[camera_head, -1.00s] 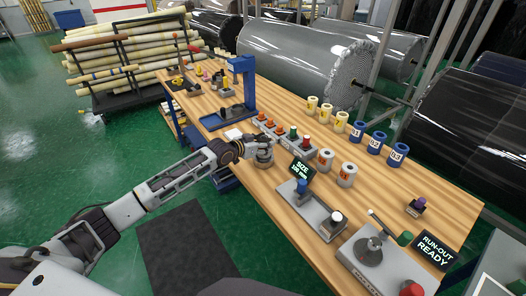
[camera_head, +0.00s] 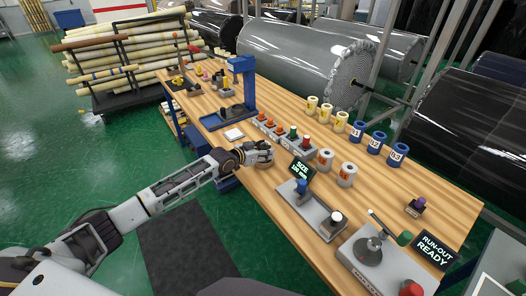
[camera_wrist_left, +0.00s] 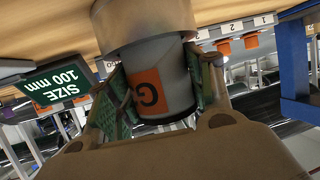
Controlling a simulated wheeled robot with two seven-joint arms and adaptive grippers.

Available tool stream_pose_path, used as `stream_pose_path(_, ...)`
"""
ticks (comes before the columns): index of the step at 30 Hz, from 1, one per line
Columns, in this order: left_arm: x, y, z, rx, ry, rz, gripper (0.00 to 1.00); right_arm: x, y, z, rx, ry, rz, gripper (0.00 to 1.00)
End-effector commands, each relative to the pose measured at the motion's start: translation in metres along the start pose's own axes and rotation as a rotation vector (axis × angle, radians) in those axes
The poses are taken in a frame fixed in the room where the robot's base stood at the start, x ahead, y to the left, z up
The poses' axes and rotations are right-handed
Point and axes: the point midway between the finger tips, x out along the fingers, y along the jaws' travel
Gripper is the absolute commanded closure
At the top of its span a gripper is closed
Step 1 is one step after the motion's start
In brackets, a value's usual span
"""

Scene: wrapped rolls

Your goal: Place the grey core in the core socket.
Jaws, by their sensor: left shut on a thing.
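The grey core (camera_wrist_left: 175,72), with an orange label marked G, is between the green-padded fingers of my left gripper (camera_wrist_left: 155,100) in the left wrist view. That view is upside down, with the table at the top. The core's lower end meets a wide tan ring (camera_wrist_left: 145,28) on the table, seemingly the core socket; how deep it sits inside cannot be told. In the head view my left gripper (camera_head: 260,153) is low over the table's near edge and hides most of the core and ring. My right gripper does not show.
The SIZE 100 mm display (camera_head: 302,171) stands close to the right of the gripper. A row of coloured buttons (camera_head: 285,133) lies behind it. White rolls (camera_head: 347,174) and blue rolls (camera_head: 376,142) stand farther right. A blue press frame (camera_head: 243,85) stands behind left.

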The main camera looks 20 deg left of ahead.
Motion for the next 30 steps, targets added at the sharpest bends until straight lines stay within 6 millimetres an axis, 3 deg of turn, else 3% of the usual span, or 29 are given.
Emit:
stream_pose_path(5,0.001,0.000,0.002,0.000,0.001,0.000,0.76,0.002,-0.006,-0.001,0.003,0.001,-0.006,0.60)
stream_pose_path(6,0.001,0.000,0.003,0.000,0.000,0.000,0.43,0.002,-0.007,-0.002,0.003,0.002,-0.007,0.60)
stream_pose_path(10,0.001,0.000,0.002,0.000,-0.001,0.000,0.26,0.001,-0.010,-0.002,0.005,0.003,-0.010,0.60)
stream_pose_path(24,0.000,0.000,-0.001,0.000,0.000,0.000,0.26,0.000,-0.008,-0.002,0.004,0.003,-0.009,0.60)
stream_pose_path(30,-0.010,-0.001,0.001,-0.001,-0.002,-0.001,0.26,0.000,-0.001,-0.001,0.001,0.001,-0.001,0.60)
